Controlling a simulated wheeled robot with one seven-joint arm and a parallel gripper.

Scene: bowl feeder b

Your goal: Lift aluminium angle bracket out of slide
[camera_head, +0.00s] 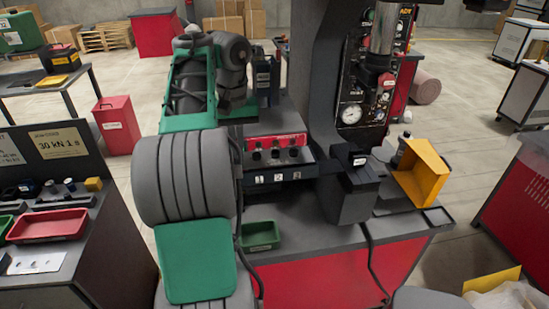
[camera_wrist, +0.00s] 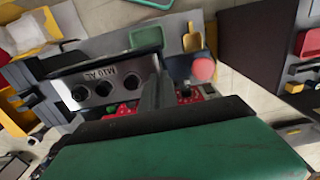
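In the wrist view, a pale grey metal plate (camera_wrist: 127,86) with round dark holes and upside-down "M10 AL" lettering looks like the aluminium angle bracket. A dark edge runs along its upper side. My gripper's grey fingers (camera_wrist: 158,95) stand close together at its right end and overlap it in the picture. I cannot tell whether they grip it or only stand beside it. The slide cannot be told apart from the dark parts around the plate. In the head view, my own arm hides the gripper, and I cannot make out the bracket.
A red panel with black knobs (camera_head: 277,142) sits on the bench (camera_head: 325,237). A green tray (camera_head: 261,236) lies in front. A dark machine column with a gauge (camera_head: 350,114) rises on the right, beside a yellow open box (camera_head: 421,172). A red tray (camera_head: 47,225) is on the left bench.

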